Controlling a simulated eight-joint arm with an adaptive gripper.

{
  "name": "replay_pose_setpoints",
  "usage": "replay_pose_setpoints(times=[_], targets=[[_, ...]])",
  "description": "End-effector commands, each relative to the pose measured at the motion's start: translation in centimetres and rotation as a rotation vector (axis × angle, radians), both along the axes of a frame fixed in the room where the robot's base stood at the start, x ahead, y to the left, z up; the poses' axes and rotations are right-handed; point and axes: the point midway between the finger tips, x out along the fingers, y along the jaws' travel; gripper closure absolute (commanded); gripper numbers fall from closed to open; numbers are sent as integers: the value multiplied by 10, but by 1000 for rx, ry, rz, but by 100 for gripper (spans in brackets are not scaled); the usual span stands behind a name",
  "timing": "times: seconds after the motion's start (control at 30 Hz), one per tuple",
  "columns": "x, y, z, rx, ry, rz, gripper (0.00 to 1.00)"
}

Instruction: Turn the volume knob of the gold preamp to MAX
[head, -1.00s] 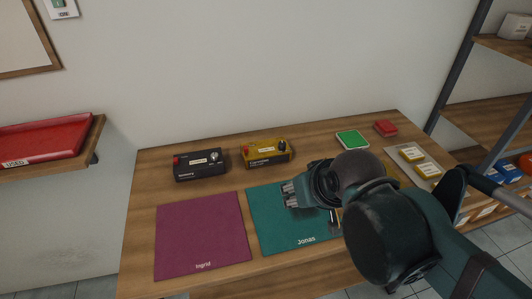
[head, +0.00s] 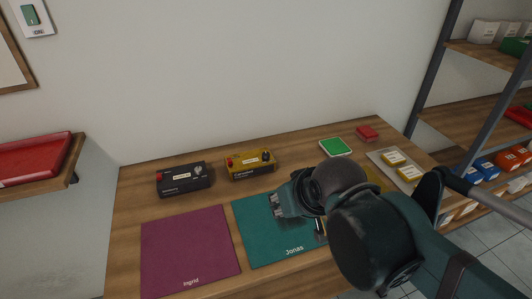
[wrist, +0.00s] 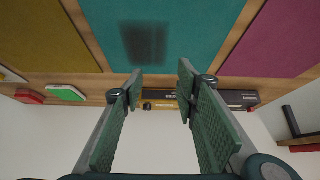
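The gold preamp (head: 238,174) stands at the back of the wooden table, against the wall side. It has a white label, a red part at its front left and a dark round knob (head: 265,156) at its right. The knob's exact setting is too small to read. My gripper (head: 276,205) is over the teal mat, in front of the preamp and apart from it. In the wrist view its two green fingers (wrist: 160,78) are spread with nothing between them, and the gold preamp (wrist: 158,105) shows beyond, partly hidden by a finger.
A black device (head: 184,181) stands left of the gold preamp. A purple mat (head: 190,245) and the teal mat (head: 262,240) lie in front. A green box (head: 335,147), a red box (head: 367,133) and a tray with yellow boxes (head: 410,182) are at the right.

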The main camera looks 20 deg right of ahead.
Motion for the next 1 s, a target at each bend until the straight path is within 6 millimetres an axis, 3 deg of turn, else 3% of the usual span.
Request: replay_pose_setpoints(times=[0.37,1.0], targets=[[21,-2,23,-48,47,68,69],[90,-9,65,-184,202,309,69]])
